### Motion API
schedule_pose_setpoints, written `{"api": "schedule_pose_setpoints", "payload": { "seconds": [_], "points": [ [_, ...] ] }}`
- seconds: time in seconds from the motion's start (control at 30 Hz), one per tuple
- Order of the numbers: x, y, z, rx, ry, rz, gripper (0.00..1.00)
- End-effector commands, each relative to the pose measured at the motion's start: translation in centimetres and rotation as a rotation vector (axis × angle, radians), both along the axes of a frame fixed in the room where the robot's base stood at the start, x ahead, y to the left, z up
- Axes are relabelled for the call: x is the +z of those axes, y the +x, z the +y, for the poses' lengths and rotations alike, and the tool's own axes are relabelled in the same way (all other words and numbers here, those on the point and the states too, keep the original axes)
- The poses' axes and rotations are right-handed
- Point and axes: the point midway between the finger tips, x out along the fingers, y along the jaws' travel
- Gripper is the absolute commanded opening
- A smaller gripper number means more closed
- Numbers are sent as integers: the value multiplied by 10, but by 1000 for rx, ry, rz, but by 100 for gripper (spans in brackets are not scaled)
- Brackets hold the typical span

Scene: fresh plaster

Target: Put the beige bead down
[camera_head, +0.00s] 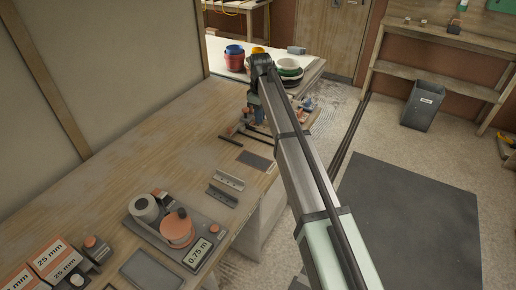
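My arm reaches from the lower right to the far end of the wooden workbench (140,150). My gripper (250,118) is low over the bench's far right part, small and partly hidden by my arm. I cannot tell whether its fingers are open or shut, or whether they hold anything. I cannot make out a clearly beige bead. Thin dark strips (231,140) lie close to the gripper.
A dark flat plate (256,161) lies near the bench's right edge. A grey tray (207,228) holds an orange-topped container (177,227) and a "0.75 m" label (197,254). Boxes marked "25 mm" (51,259) stand front left. Coloured buckets (235,60) stand behind. The bench's left middle is bare.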

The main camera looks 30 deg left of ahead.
Motion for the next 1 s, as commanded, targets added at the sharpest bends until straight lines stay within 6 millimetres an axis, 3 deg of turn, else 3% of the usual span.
{"api": "schedule_pose_setpoints", "payload": {
  "seconds": [0.03, 0.1, 0.3, 0.47, 0.73, 1.0],
  "points": [
    [0, -21, -3, 3, 0, 0, 0],
    [0, -40, -2, 2, 0, 0, 0],
    [0, -74, -2, 1, 0, -1, 0],
    [-11, -79, -1, 0, -1, 1, 0],
    [-53, -78, -1, -1, -1, 1, 0],
    [-74, -78, -1, 0, 0, 0, 0]
  ]
}}
